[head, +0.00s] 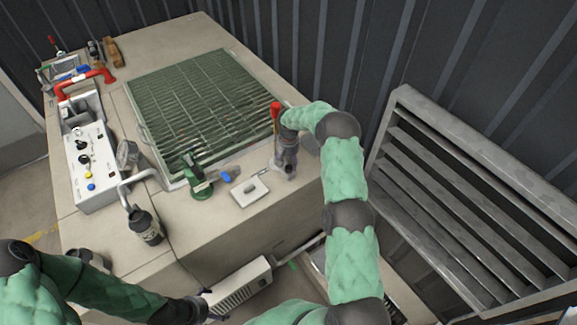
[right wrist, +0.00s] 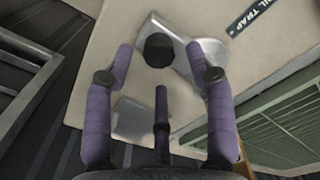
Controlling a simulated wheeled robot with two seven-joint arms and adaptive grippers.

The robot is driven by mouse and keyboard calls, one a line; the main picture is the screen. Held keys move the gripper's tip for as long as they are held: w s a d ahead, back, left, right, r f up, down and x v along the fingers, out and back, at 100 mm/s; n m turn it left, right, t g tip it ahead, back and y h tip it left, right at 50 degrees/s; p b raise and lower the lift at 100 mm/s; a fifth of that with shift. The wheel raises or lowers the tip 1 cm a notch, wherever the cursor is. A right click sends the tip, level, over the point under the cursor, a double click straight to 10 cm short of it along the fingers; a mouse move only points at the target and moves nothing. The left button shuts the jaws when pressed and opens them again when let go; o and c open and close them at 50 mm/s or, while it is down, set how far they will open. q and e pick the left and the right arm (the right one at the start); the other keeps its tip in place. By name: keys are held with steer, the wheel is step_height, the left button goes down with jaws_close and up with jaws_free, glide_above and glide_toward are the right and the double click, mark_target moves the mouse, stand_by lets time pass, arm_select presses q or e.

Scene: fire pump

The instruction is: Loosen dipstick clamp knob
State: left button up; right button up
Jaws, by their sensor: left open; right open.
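A round black knob (right wrist: 158,50) sits on a pale grey metal bracket in the right wrist view; I take it to be the clamp knob. In the head view my right gripper (head: 286,158) points down at the near right corner of the cabinet top, beside a red-topped piece (head: 276,109); the knob is not clear there. My left gripper (head: 208,305) is open and low at the front, away from the knob.
A green grating (head: 205,100) covers the middle of the cabinet top. A green fitting (head: 196,174), a blue piece (head: 229,174) and a white plate (head: 250,191) lie near the gripper. A control box (head: 90,165) stands at left. A louvred panel (head: 470,200) is at right.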

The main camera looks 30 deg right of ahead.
mark_target(288, 166)
steer(key=shift+f, duration=1.6)
jaws_close()
steer(key=shift+n+b, duration=0.6)
steer(key=shift+b, duration=0.1)
steer(key=shift+r, duration=0.15)
jaws_free()
steer(key=shift+w, duration=0.1)
step_height(288, 166, up, 7)
steer(key=shift+r, duration=0.15)
